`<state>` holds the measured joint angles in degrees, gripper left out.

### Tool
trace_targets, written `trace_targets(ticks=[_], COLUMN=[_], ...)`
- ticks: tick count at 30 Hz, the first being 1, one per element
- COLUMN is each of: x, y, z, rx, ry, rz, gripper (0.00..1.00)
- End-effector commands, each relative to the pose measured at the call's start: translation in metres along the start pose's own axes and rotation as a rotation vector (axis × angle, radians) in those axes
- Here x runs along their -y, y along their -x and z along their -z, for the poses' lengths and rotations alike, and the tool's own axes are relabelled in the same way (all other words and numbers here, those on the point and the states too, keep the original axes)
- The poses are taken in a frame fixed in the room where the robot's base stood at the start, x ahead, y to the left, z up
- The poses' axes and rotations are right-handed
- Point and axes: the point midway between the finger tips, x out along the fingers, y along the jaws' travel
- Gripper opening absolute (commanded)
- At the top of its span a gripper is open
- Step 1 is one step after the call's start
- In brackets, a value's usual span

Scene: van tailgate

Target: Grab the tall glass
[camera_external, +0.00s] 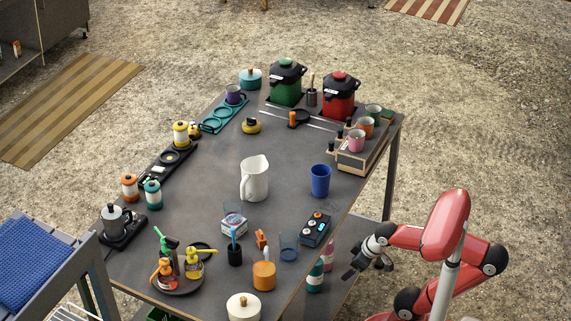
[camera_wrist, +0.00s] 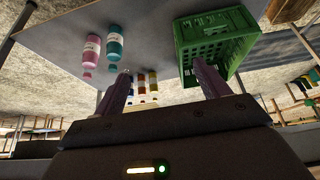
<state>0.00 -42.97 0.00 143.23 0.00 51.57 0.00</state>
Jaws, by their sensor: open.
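A clear, bluish tall glass (camera_external: 289,246) stands upright on the near right part of the grey table, between the orange canister and the black box with knobs. A fainter clear glass (camera_external: 232,212) seems to stand behind a small white-and-blue box; I cannot tell its height. An opaque blue tumbler (camera_external: 320,180) stands farther back. My gripper (camera_external: 366,269) is off the table's right edge, low beside it and apart from the glasses. In the wrist view my gripper (camera_wrist: 163,80) has its two fingers apart with nothing held. No glass can be made out there.
The table edge (camera_external: 322,255) lies between my gripper and the glass. An orange canister (camera_external: 264,275), a black box with knobs (camera_external: 316,229) and a white pitcher (camera_external: 254,178) stand around. The wrist view shows bottles (camera_wrist: 115,42) and a green crate (camera_wrist: 215,45), apparently on the lower shelf.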

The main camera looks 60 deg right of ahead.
Motion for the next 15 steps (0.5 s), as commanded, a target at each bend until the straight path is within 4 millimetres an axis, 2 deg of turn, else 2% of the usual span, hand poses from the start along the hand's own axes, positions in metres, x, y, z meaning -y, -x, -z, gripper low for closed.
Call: trace_targets(ticks=[7,10,13,15], x=[0.000,0.000,0.000,0.000], y=[0.000,0.010,0.042,0.075], z=[0.000,0.007,0.024,0.043], rx=[0.000,-0.004,-0.010,-0.012], ry=[0.000,0.000,0.000,0.000], rz=[0.000,0.000,0.000,0.000], gripper=[0.76,0.76,0.76,0.76])
